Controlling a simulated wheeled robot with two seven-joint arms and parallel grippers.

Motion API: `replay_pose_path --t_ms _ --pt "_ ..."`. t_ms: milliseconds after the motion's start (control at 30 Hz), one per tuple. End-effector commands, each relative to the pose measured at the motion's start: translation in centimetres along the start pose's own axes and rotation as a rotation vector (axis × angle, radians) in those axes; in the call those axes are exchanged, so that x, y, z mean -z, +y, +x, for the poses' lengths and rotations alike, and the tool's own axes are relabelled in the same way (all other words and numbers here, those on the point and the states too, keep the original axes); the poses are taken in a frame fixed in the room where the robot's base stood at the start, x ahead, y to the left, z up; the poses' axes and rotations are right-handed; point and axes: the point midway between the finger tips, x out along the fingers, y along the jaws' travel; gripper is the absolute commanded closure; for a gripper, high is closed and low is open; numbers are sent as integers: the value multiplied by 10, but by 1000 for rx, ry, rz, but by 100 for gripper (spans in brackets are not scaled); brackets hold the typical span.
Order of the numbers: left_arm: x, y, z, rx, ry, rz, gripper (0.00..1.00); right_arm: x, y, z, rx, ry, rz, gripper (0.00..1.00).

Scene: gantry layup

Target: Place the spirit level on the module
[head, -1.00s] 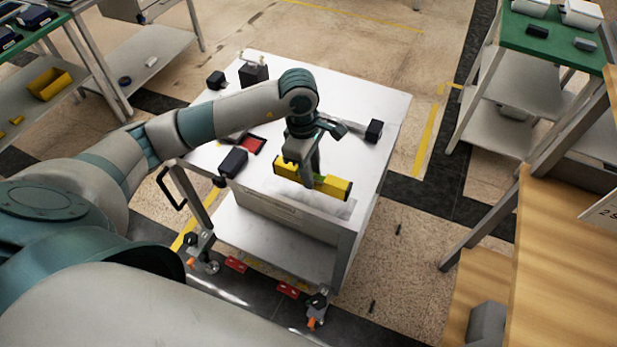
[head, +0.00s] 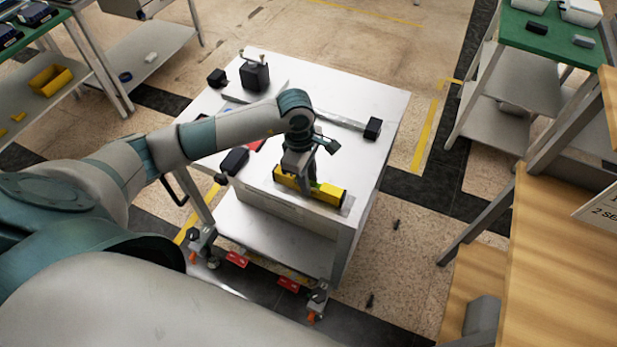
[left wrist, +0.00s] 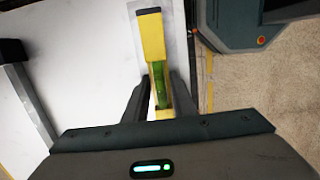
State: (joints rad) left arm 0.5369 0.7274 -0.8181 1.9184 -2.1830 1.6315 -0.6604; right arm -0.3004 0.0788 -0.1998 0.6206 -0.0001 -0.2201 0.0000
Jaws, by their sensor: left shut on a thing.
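The spirit level (head: 328,195) is a yellow bar with dark parts and a green section. My left gripper (head: 308,183) is shut around its middle, near the front edge of a white wheeled unit (head: 365,95), apparently the module. In the left wrist view the level (left wrist: 151,36) runs lengthwise between the two fingers (left wrist: 160,82), with the green section showing between them. It lies over a grey strip along the unit's edge. It looks level and at or just above the top; I cannot tell if it touches. My right gripper is not in view.
On the white top are a black block with a metal fitting (head: 254,76), a long bar with a black end block (head: 373,128) and a black box (head: 234,161). A green-topped bench (head: 545,40) stands right, and a wooden surface (head: 565,240) nearer.

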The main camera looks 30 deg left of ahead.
Motion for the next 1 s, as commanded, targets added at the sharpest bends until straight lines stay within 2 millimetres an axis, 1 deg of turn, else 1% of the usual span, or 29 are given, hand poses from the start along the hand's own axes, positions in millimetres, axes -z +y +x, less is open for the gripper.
replay_pose_path --t_ms 300,333,367,400,700,867,1000 --pt "0 0 4 -1 0 0 100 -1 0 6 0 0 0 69" --pt "0 0 3 0 0 0 69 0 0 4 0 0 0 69" --pt "0 0 2 0 0 0 62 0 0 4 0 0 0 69" --pt "0 0 2 0 0 0 57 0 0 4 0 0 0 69" --pt "0 0 2 0 0 0 57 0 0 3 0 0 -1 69" --pt "0 0 -2 1 0 0 57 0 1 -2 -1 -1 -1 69" --pt "0 1 -12 -3 0 1 57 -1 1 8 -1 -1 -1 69"
